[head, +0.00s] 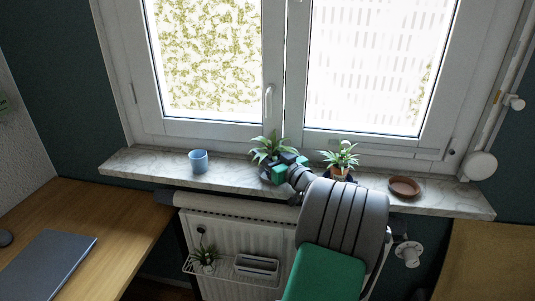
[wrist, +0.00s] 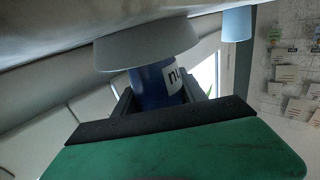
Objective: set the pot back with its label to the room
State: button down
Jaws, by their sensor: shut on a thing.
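My gripper (head: 285,172) reaches the window sill (head: 235,176) and is shut on a dark blue pot (wrist: 150,84). In the head view, a green leafy plant (head: 269,150) rises just behind the gripper, which mostly hides its pot. The wrist view is upside down. It shows the gripper fingers (wrist: 158,98) on either side of the pot. A white label (wrist: 175,79) with dark letters, partly cut off, sits on the pot's right side in that view. A pale saucer (wrist: 145,46) is at the pot's base, close to the sill; I cannot tell whether it touches.
A light blue cup (head: 198,161) stands on the sill to the left, also in the wrist view (wrist: 237,24). A second plant (head: 341,155) stands right of my gripper, near my arm. A brown saucer (head: 405,187) lies farther right. A radiator (head: 222,228) is below.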

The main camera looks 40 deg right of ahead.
jog(key=shift+f+b, duration=0.45)
jog(key=shift+b, duration=0.05)
jog(key=c, duration=0.6)
grip_release()
jog(key=shift+s+f, duration=0.1)
jog(key=shift+s+b, duration=0.3)
jog(key=shift+s, duration=0.05)
jog(key=shift+s+a+b, duration=0.15)
jog(key=shift+s+b, duration=0.3)
jog(key=shift+s, duration=0.4)
jog(key=shift+s+a+b, duration=0.1)
jog(key=shift+s+b, duration=0.3)
jog(key=shift+s, duration=0.8)
